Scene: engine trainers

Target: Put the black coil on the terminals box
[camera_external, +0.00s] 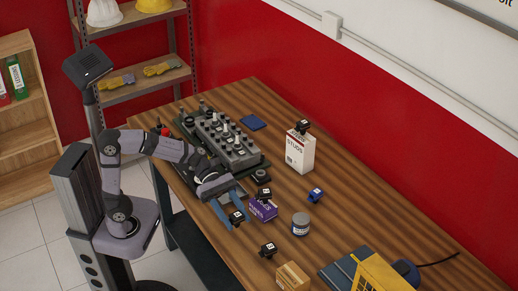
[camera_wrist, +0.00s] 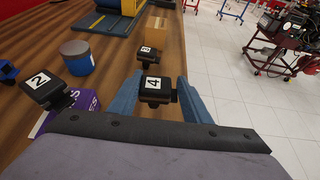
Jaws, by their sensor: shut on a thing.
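My gripper (camera_external: 237,213) has blue fingers and is shut on a black coil with a white label (camera_external: 238,218). In the wrist view the held coil (camera_wrist: 154,91) sits between the fingertips and its label reads 4. It is over the table near the front edge. A purple box (camera_external: 262,208) is just right of the gripper, with a black coil marked 2 (camera_wrist: 43,87) on top. A small cardboard box (camera_external: 292,277) stands nearer the camera. The box lettering is too small or cut off to tell which is the terminals box.
A black coil marked 3 (camera_external: 268,249) lies near the cardboard box. A grey tin (camera_external: 300,224), a blue coil (camera_external: 315,195) and a white STUDS box (camera_external: 300,152) with a black coil on top stand to the right. The engine trainer (camera_external: 228,142) is behind the gripper.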

